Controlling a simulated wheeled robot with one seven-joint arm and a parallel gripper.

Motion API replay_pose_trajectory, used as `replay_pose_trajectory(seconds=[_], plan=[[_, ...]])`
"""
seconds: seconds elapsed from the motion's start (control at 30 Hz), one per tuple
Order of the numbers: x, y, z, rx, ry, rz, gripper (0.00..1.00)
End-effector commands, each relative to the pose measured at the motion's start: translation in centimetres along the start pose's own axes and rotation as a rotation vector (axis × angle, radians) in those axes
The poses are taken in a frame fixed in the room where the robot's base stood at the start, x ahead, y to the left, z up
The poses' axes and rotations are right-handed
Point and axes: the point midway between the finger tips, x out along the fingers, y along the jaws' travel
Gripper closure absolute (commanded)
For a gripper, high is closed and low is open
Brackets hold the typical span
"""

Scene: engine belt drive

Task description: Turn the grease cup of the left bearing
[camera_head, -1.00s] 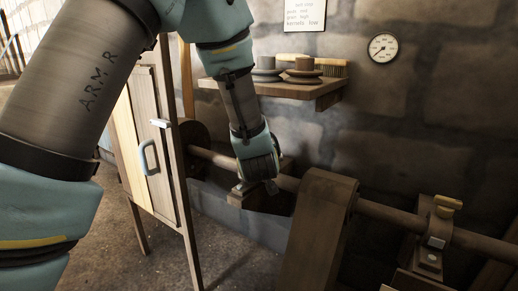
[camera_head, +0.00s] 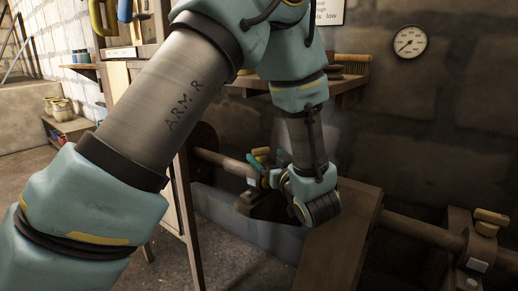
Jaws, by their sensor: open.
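The left bearing (camera_head: 262,205) sits on the shaft, left of the wide belt, partly hidden by my gripper. Its yellow grease cup (camera_head: 261,152) shows at the top, just behind the fingers. My gripper (camera_head: 268,164) is open, with its green fingertips pointing left and upward at the cup. The fingertips look very close to the cup; I cannot tell whether they touch it or stand around it. The right bearing (camera_head: 475,258), with a similar yellow grease cup (camera_head: 491,217), is at the lower right, away from my gripper.
The shaft (camera_head: 420,231) runs along the stone wall, and the wide belt (camera_head: 340,245) slopes down just right of my gripper. A wooden shelf (camera_head: 345,90) is above. A wooden cabinet (camera_head: 185,215) stands at left, partly behind my arm.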

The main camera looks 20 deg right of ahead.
Motion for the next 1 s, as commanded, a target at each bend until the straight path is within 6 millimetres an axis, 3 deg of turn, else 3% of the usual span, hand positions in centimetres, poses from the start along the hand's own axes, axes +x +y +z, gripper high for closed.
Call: replay_pose_trajectory(seconds=[0.2,0.4,0.83,1.0], plan=[[4.3,0.0,0.1,-0.003,0.000,-0.002,0.03],[7.0,0.0,0.1,-0.002,0.000,0.000,0.03],[8.2,0.1,0.0,-0.002,-0.001,0.002,0.03],[8.1,0.1,0.0,-0.002,-0.001,0.002,0.19]])
